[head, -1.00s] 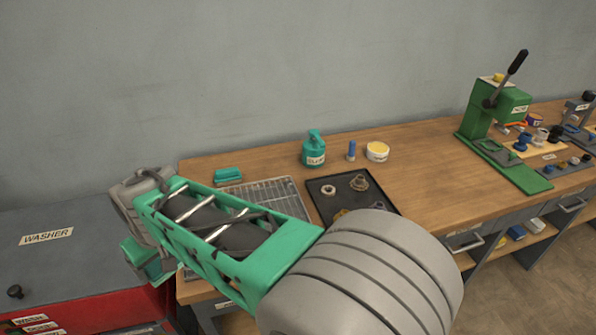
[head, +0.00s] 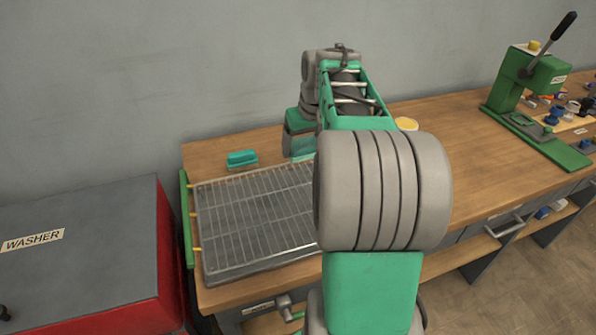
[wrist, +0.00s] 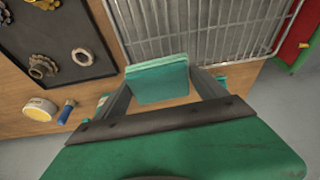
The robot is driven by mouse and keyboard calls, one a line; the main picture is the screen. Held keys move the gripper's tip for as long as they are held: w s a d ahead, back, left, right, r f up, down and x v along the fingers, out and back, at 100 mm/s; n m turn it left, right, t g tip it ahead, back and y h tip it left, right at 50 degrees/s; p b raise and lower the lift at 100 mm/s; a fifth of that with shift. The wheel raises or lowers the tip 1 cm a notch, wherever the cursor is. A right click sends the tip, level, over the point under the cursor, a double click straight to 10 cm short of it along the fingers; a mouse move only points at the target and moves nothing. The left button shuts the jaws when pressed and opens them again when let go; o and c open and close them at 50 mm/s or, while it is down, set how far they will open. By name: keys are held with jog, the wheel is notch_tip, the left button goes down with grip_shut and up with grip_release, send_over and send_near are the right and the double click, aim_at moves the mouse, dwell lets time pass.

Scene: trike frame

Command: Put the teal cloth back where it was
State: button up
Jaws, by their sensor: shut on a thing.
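The teal cloth (wrist: 157,82) is a folded flat pad between the two fingers of my gripper (wrist: 165,92) in the wrist view. My gripper is shut on it. In the head view my gripper (head: 300,148) points down over the back of the wooden bench, just behind the wire rack and right of a small teal block. The cloth is hard to make out there, and I cannot tell whether it touches the bench.
The wire rack (head: 255,220) lies at the bench's left end, beside the red washer (head: 90,250). The small teal block (head: 241,158) sits behind it. In the wrist view a black tray with metal parts (wrist: 55,40), a yellow-topped tub (wrist: 40,108) and a blue bottle (wrist: 67,111) stand nearby.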

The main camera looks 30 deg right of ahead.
aim_at(312, 138)
jog(key=s+d+f+b, duration=0.1)
jog(key=s+d, duration=0.1)
jog(key=d, duration=0.6)
jog(key=w+f, duration=0.1)
jog(key=w, duration=0.1)
jog(key=w+f+p, duration=0.1)
jog(key=w, duration=0.2)
jog(key=w+a+f, duration=0.1)
jog(key=w, duration=0.1)
jog(key=shift+w+f, duration=0.1)
jog(key=shift+w, duration=0.3)
jog(key=shift+m, duration=0.3)
jog(key=w+f, duration=0.1)
jog(key=w+f+p, duration=0.1)
jog(key=w+f, duration=0.2)
jog(key=f, duration=0.1)
jog(key=shift+w+a, duration=0.35)
jog(key=shift+a, duration=0.05)
jog(key=shift+w+a+f, duration=0.1)
jog(key=shift+w+f, duration=0.3)
jog(key=shift+f, duration=0.1)
jog(key=shift+s+p+x, duration=0.15)
jog(key=shift+p+x, duration=0.15)
jog(key=shift+x, duration=0.6)
jog(key=shift+s+p+x, duration=0.15)
jog(key=shift+p+x, duration=0.15)
jog(key=shift+x, duration=0.6)
jog(key=shift+a+f, duration=0.1)
jog(key=shift+f, duration=0.1)
